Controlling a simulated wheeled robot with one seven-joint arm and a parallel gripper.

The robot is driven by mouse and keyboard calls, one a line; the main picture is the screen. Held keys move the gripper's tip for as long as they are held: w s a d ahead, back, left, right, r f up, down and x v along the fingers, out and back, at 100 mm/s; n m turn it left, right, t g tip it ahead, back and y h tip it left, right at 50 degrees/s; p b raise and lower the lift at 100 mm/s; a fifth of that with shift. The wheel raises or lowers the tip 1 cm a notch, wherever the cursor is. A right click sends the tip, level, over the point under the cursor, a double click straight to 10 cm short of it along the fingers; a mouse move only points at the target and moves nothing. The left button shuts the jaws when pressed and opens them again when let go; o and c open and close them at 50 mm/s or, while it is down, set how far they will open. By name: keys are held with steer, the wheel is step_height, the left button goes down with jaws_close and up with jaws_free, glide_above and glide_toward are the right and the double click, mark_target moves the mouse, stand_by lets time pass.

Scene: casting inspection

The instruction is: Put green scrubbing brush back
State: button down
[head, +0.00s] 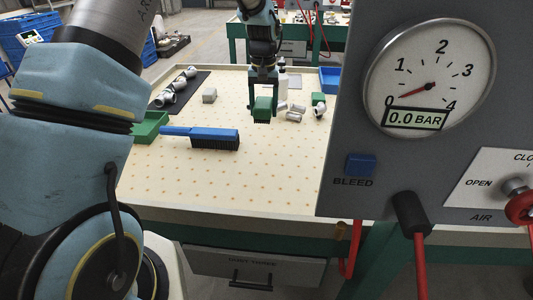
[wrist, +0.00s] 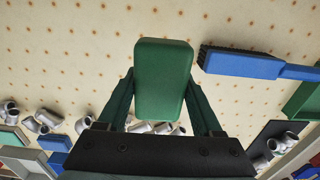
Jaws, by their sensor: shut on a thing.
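My gripper (head: 263,88) is shut on the green scrubbing brush (head: 262,103), toward the back middle of the table. The green block-shaped back is up and dark bristles hang below it. In the wrist view the brush's green back (wrist: 163,75) sits between the two fingers of my gripper (wrist: 162,88). I cannot tell for sure how far the bristles are above the tabletop.
A blue long-handled brush (head: 212,138) lies left of my gripper, by a green tray (head: 150,127). Pipe fittings lie on a dark mat (head: 193,92) and loose at right (head: 294,115). The front tabletop is clear.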

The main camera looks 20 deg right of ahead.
steer(key=shift+w+d+f+b, duration=0.15)
steer(key=shift+f+b, duration=0.05)
steer(key=shift+f, duration=0.25)
steer(key=shift+w+d+f+b, duration=0.1)
steer(key=shift+w+f+b, duration=0.1)
steer(key=shift+f, duration=0.2)
steer(key=p, duration=0.3)
glide_above(265, 148)
step_height(265, 148, down, 9)
steer(key=shift+a, duration=0.1)
steer(key=shift+f, duration=0.3)
steer(key=shift+f+b, duration=0.3)
steer(key=shift+f, duration=0.2)
steer(key=shift+f, duration=0.1)
steer(key=shift+c, duration=0.2)
jaws_free()
